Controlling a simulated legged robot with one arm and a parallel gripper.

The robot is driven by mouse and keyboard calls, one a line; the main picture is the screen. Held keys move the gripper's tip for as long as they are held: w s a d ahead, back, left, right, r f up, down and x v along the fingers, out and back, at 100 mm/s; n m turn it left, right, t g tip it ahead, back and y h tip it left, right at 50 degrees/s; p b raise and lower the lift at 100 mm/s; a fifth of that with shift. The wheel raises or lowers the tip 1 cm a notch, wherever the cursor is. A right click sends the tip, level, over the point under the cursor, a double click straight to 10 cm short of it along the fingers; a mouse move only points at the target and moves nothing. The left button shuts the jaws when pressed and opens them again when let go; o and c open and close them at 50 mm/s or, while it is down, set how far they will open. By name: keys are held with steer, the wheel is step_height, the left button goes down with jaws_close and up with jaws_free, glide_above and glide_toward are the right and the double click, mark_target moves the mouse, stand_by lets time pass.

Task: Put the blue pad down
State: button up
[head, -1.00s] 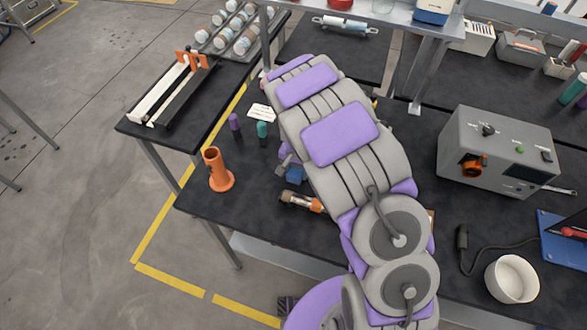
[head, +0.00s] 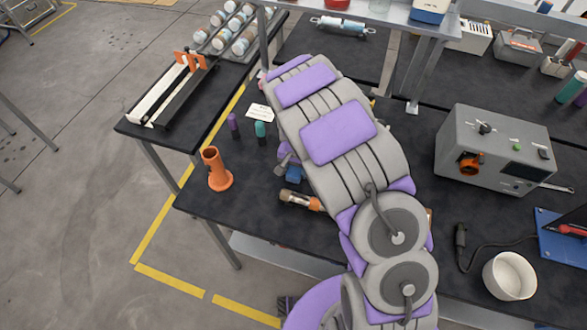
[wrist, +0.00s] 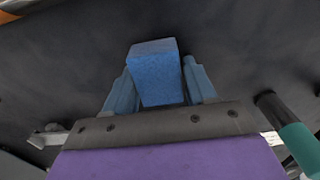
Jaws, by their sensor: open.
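The blue pad (wrist: 155,75) is a small block with a speckled face. In the wrist view it sits between the two blue-grey fingers of my gripper (wrist: 160,66). The fingers are open, with a narrow gap beside the pad on the right. The dark table top is behind the pad; I cannot tell whether its underside touches it. In the head view my arm hides most of the gripper. A small blue patch (head: 294,173) shows beside the arm; whether it is pad or finger is unclear.
A teal-capped vial (head: 260,132) and a purple-capped one (head: 233,124) stand left of my arm. An orange holder (head: 216,170) and an orange-ended cylinder (head: 300,200) are nearby. A grey instrument box (head: 492,152) and white bowl (head: 510,276) are on the right.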

mark_target(296, 169)
steer(key=shift+s+d+f+g, duration=0.3)
steer(key=shift+s+f, duration=0.3)
steer(key=shift+s, duration=0.05)
steer(key=shift+w+r, duration=0.1)
step_height(296, 169, up, 17)
steer(key=p, duration=0.3)
steer(key=s+d+r, duration=0.4)
steer(key=r, duration=0.3)
steer(key=s+d+r+n, duration=0.2)
steer(key=s+r, duration=0.1)
steer(key=s, duration=1.1)
steer(key=s+d+r+n+g, duration=0.1)
steer(key=s+d+r+n, duration=0.1)
steer(key=s, duration=1.3)
steer(key=shift+s+d+r, duration=0.2)
steer(key=shift+d+r, duration=0.3)
steer(key=shift+d, duration=0.35)
